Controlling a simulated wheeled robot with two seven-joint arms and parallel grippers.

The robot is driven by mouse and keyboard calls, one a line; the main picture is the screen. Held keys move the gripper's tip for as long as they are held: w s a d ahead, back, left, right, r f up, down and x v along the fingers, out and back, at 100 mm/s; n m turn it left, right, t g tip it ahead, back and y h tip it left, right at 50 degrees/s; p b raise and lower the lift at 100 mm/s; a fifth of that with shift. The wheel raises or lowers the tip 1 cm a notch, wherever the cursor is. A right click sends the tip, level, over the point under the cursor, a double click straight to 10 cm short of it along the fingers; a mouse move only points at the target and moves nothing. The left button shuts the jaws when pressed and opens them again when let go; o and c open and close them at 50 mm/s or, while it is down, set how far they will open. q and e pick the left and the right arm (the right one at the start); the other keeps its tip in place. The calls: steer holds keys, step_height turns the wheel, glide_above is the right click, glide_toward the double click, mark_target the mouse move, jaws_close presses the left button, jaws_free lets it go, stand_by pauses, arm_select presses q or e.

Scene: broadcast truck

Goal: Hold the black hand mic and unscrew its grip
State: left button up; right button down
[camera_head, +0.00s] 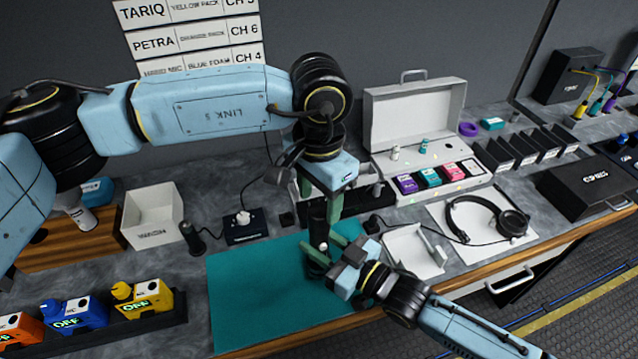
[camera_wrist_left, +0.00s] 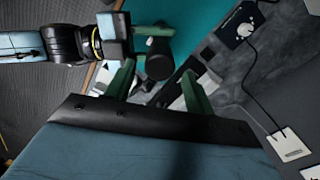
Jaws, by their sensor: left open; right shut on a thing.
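The black hand mic (camera_head: 318,222) stands roughly upright over the teal mat (camera_head: 262,292). My right gripper (camera_head: 324,250) is shut on the mic low down, its green fingers on either side. My left gripper (camera_head: 321,197) points down from above, open, with its green fingers near the mic's upper end. In the left wrist view, the mic's dark round end (camera_wrist_left: 158,66) shows beyond and between the left gripper's parted fingertips (camera_wrist_left: 158,84). I cannot tell whether those fingers touch it. The join of the grip is hidden.
A white bin (camera_head: 152,214) and a small dark mic-like item (camera_head: 192,238) stand left of the mat. A white tray (camera_head: 412,250), headphones (camera_head: 487,218) and an open case (camera_head: 415,120) are to the right. The mat's left part is clear.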

mark_target(319, 210)
arm_select(q)
steer(key=shift+f, duration=2.6)
